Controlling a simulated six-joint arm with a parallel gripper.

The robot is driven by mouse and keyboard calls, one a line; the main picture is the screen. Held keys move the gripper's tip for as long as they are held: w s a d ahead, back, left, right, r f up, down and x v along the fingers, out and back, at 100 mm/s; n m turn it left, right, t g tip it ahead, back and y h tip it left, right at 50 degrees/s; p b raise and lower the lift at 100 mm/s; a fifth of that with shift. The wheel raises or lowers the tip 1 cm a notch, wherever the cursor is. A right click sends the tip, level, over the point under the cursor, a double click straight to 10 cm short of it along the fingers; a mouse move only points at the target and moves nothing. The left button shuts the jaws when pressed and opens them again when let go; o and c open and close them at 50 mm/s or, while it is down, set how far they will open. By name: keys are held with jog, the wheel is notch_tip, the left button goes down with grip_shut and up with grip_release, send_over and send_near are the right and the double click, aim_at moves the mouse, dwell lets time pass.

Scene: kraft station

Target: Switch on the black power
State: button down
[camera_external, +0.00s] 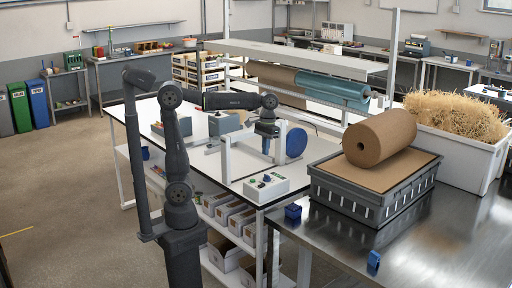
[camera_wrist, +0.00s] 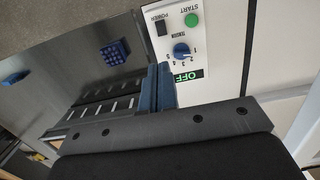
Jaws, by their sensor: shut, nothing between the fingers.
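The control box (camera_external: 266,186) sits at the front corner of the white bench. In the wrist view its white face shows the black power switch (camera_wrist: 161,27) beside the word POWER. A green START button (camera_wrist: 191,20) and a blue tension knob (camera_wrist: 181,50) are on the same face, with a green-lit OFF sign (camera_wrist: 188,76) below them. My gripper (camera_wrist: 157,82) is shut and empty, its blue fingers together near the lower left edge of the box face. In the external view my gripper (camera_external: 267,144) is above the bench, behind the box. Whether the fingers touch anything cannot be told.
A grey crate (camera_external: 375,205) with a brown paper roll (camera_external: 380,137) stands right of the box. A small blue block (camera_external: 293,211) and another blue item (camera_external: 374,259) lie on the steel table. A blue tape roll (camera_external: 297,143) stands beside my gripper. A white frame post (camera_external: 226,160) rises to the left.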

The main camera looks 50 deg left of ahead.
aim_at(262, 184)
jog(key=shift+s+a+t, duration=0.1)
jog(key=shift+s+t, duration=1.6)
jog(key=shift+s, duration=0.8)
jog(key=x, duration=1.4)
jog(key=shift+a, duration=0.1)
